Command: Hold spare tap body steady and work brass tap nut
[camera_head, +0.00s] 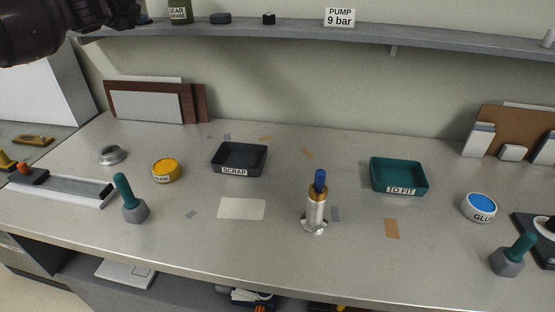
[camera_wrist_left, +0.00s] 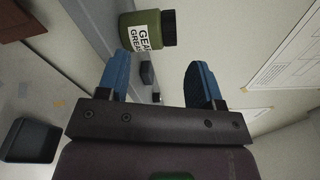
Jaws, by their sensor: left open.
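The spare tap body (camera_head: 314,215) is a silver upright cylinder on a round foot, standing on the bench right of centre in the head view. A brass tap nut (camera_head: 317,193) sits around its upper part, with a blue piece (camera_head: 320,178) standing above it. My left gripper (camera_wrist_left: 157,72) is open and empty, with blue fingers spread apart in the left wrist view. In the head view its arm comes in at the top left, high by the shelf and far from the tap. My right gripper is in neither view.
A SCRAP tray (camera_head: 239,172) and a teal TO FIT tray (camera_head: 399,189) stand behind the tap on either side. A white pad (camera_head: 241,209) lies left of it. Green-handled tools (camera_head: 136,212) stand at both sides. A shelf (camera_head: 300,34) with a grease jar (camera_wrist_left: 147,30) runs above.

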